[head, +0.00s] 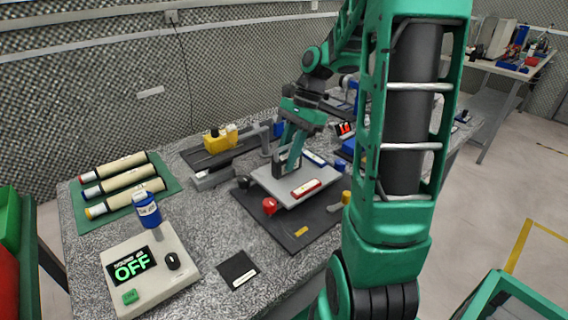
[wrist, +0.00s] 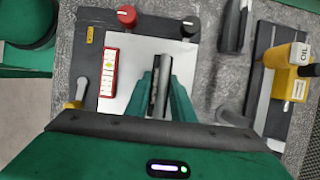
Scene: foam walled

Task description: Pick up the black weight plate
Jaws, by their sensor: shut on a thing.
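The black weight plate (wrist: 161,88) shows edge-on between the fingers of my gripper (wrist: 162,100) in the wrist view. My gripper (head: 289,163) is shut on it, over the light grey square platform (head: 265,178) in the head view. The plate also shows as a dark shape (head: 281,163) at the fingertips there. The platform also fills the middle of the wrist view (wrist: 130,95). The plate's faces are mostly hidden by the fingers, and I cannot tell whether it touches the platform.
A red-and-white strip (head: 305,188) and a blue-and-white strip (head: 315,158) flank the gripper. A yellow oil container (wrist: 290,72) stands to the right in the wrist view.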

